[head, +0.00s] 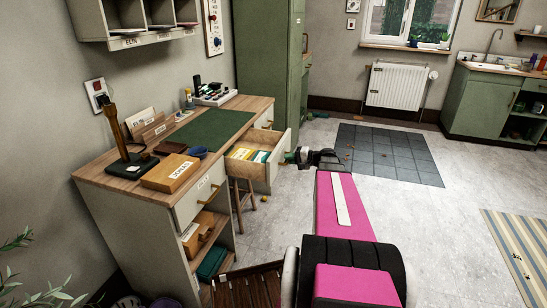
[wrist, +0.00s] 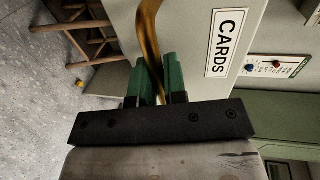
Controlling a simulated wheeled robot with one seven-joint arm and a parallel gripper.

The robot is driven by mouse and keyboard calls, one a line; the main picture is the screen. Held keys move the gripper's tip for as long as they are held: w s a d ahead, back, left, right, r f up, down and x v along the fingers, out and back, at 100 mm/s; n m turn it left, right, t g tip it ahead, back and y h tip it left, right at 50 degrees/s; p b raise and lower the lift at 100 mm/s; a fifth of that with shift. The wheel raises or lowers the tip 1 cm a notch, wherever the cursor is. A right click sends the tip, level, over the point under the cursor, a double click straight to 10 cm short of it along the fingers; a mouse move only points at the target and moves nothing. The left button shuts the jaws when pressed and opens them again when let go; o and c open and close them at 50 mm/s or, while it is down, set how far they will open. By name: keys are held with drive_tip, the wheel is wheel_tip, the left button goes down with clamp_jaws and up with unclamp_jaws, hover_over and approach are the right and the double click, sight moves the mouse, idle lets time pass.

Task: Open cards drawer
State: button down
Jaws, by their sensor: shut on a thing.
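The cards drawer (head: 257,173) stands pulled out of the desk, with white, yellow and green items lying inside it. Its pale front fills much of the wrist view, with a CARDS label (wrist: 227,43) and a curved brass handle (wrist: 148,25). My gripper (head: 293,157) is at the outer face of the drawer. In the wrist view its green fingers (wrist: 161,78) are shut on the handle, one on each side. The handle is hidden in the head view.
The wooden desk (head: 110,180) holds a green mat (head: 208,128), a wooden box (head: 170,174) and a blue bowl (head: 198,152). Another drawer (head: 203,192) is closed. A wooden stool (head: 240,197) stands below the open drawer.

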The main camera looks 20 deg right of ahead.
drive_tip(key=f+v, duration=0.1)
drive_tip(key=v, duration=0.7)
drive_tip(key=shift+s+d+f, duration=0.15)
drive_tip(key=shift+d+f, duration=0.1)
drive_tip(key=shift+f, duration=0.05)
drive_tip(key=c, duration=1.2)
unclamp_jaws()
drive_tip(key=v, duration=1)
drive_tip(key=shift+s+d, duration=0.15)
drive_tip(key=shift+d, duration=0.2)
drive_tip(key=shift+r, duration=0.1)
